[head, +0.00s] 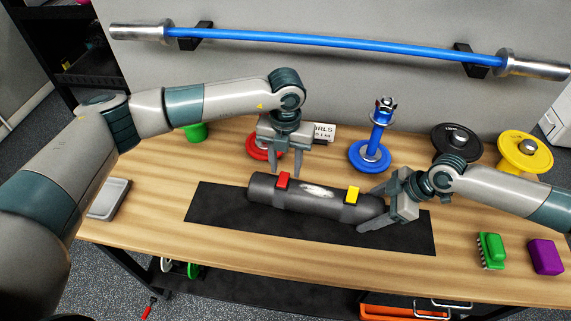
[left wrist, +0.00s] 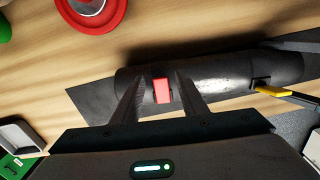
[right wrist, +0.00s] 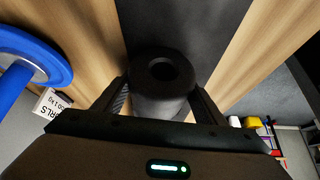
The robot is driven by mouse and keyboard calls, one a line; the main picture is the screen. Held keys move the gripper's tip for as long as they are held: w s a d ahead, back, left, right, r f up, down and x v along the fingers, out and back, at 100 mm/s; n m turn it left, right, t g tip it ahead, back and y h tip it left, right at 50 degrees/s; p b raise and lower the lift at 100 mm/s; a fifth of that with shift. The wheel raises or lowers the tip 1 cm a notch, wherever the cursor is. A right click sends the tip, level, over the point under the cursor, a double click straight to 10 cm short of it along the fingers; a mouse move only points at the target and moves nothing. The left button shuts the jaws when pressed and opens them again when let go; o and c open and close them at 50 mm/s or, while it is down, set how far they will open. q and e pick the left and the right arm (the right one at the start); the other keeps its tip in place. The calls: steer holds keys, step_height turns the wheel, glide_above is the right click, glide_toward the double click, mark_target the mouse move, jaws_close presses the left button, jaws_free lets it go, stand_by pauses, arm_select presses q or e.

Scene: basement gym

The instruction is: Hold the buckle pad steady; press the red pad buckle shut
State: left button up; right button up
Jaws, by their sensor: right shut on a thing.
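The black cylindrical buckle pad (head: 316,201) lies on a dark mat (head: 215,205) on the wooden bench. It carries a red buckle (head: 283,181) near its left end and a yellow buckle (head: 351,195) nearer its right end. My left gripper (head: 285,174) points down at the red buckle with its fingers apart. In the left wrist view the red buckle (left wrist: 161,90) shows between the fingers, apparently untouched. Whether it is latched is unclear. My right gripper (head: 368,210) is shut on the pad's right end; the right wrist view shows the hollow pad end (right wrist: 160,75) between its fingers.
Behind the pad stand a red plate (head: 259,148), a blue plate with post (head: 370,155), a black plate (head: 457,140) and a yellow plate (head: 524,152). A green brush (head: 491,251) and a purple block (head: 545,257) lie at right. A grey tray (head: 109,198) lies left.

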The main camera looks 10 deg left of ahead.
arm_select(q)
jaws_close()
steer(key=shift+w, duration=0.1)
steer(key=shift+w+f+g, duration=0.1)
steer(key=shift+f+g, duration=0.15)
steer(key=shift+g, duration=0.45)
steer(key=shift+f+g, duration=0.3)
steer(key=shift+g, duration=0.2)
jaws_free()
steer(key=shift+w+r, duration=0.1)
steer(key=shift+r, duration=0.05)
